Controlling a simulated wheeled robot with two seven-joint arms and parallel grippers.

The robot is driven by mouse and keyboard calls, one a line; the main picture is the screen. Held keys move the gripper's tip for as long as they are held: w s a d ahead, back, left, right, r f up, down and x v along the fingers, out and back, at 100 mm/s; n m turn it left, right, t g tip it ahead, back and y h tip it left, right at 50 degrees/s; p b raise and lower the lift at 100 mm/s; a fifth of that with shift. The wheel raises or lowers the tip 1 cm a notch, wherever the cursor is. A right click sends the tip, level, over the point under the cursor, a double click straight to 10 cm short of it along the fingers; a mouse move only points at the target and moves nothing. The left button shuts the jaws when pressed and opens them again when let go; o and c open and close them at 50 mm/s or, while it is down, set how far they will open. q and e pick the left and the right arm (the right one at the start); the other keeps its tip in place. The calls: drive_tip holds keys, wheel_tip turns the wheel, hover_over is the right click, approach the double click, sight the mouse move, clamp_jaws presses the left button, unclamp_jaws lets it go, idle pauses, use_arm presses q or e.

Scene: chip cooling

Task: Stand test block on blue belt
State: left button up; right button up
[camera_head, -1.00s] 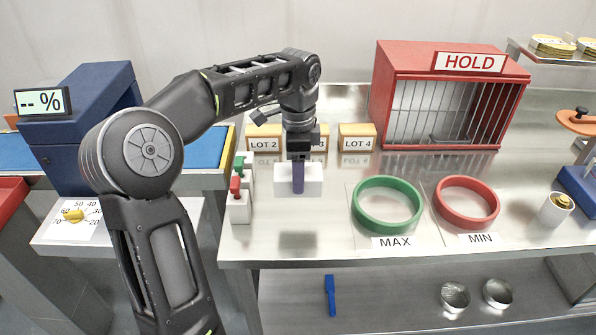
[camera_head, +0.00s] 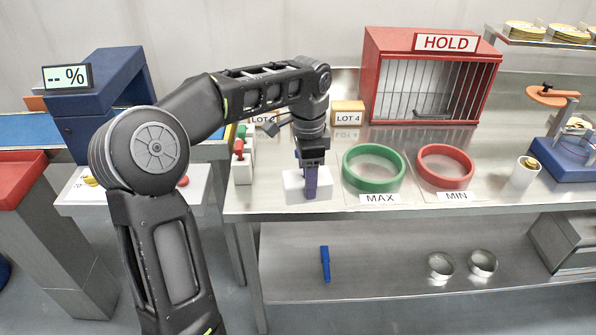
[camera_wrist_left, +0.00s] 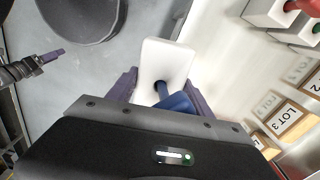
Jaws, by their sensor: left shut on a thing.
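The test block, a white block (camera_head: 292,182) with a blue handle (camera_wrist_left: 178,103), is in my left gripper (camera_head: 309,192). Dark purple fingers flank it in the left wrist view, where the white block (camera_wrist_left: 166,58) shows beyond the blue part. The fingers' exact contact is hard to make out. The block is near the bench's front edge, left of the green ring, and appears held off the bench. The blue belt (camera_head: 28,128) runs at the left, through a dark blue housing; my arm hides part of it.
Red and green knobbed blocks (camera_head: 243,168) stand left of the block. The green ring (camera_head: 347,172), red ring (camera_head: 420,168) and red HOLD cage (camera_head: 378,85) are to the right. A LOT 4 box (camera_head: 347,112) is behind. A white dial panel (camera_head: 75,200) juts out below the belt.

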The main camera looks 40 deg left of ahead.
use_arm(q)
drive_tip(key=w+d+f+n, duration=0.1)
drive_tip(key=d+f+n, duration=0.3)
drive_tip(key=d, duration=0.4)
drive_tip(key=w+d+f+n, duration=0.1)
drive_tip(key=d+f+n, duration=0.3)
drive_tip(key=d, duration=0.3)
drive_tip(key=shift+w+d+f+n, duration=0.35)
drive_tip(key=shift+d+f+n, duration=0.05)
drive_tip(key=shift+n, duration=0.1)
